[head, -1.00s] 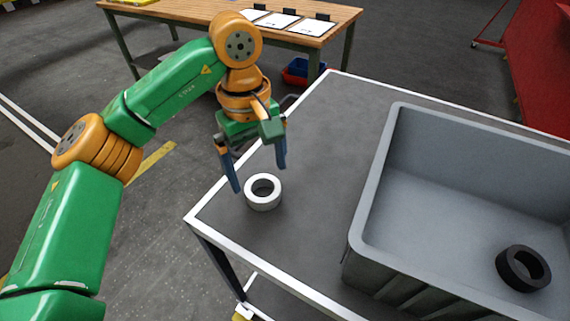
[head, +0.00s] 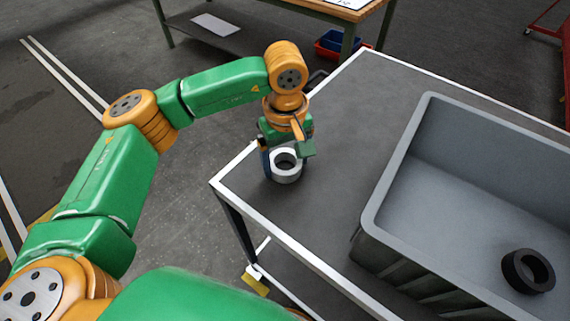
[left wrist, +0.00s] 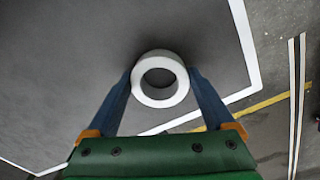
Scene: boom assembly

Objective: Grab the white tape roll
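The white tape roll (head: 286,178) lies flat near the left corner of the grey table. It also shows in the left wrist view (left wrist: 160,101), with its hole facing the camera. My left gripper (head: 286,160) is directly over the roll and down at it. In the left wrist view its two blue fingers (left wrist: 160,75) stand on either side of the roll, open and very close to its outer wall. I cannot tell whether they touch it. My right gripper is not in view.
A large grey bin (head: 378,205) stands on the table to the right, with a black tape roll (head: 513,272) inside. The table (head: 345,125) is clear between the white roll and the bin. A wooden bench (head: 340,10) stands behind.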

